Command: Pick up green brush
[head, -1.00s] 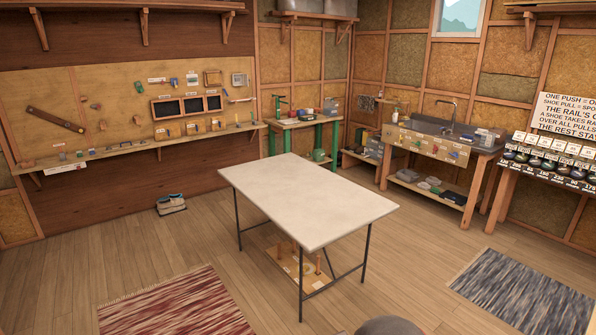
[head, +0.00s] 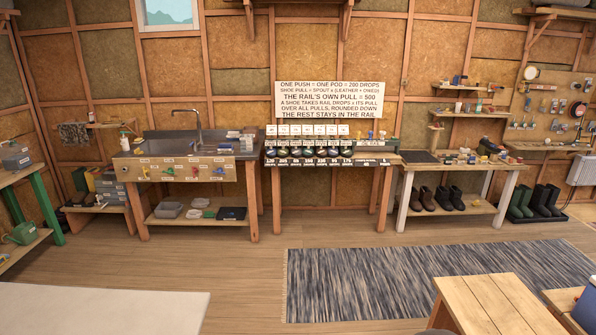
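I cannot make out a green brush for certain in the head view. A small green item (head: 169,171) shows on the front panel of the sink bench (head: 150,205), too small to identify. Small coloured items also lie on the white-legged workbench (head: 407,200) right of centre, too small to tell apart. My gripper is not in view.
A wooden table (head: 495,305) stands at the lower right. A grey striped rug (head: 435,280) lies on open floor. A bench with a row of shoes (head: 330,165) stands mid-wall, and dark boots (head: 535,203) stand at right.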

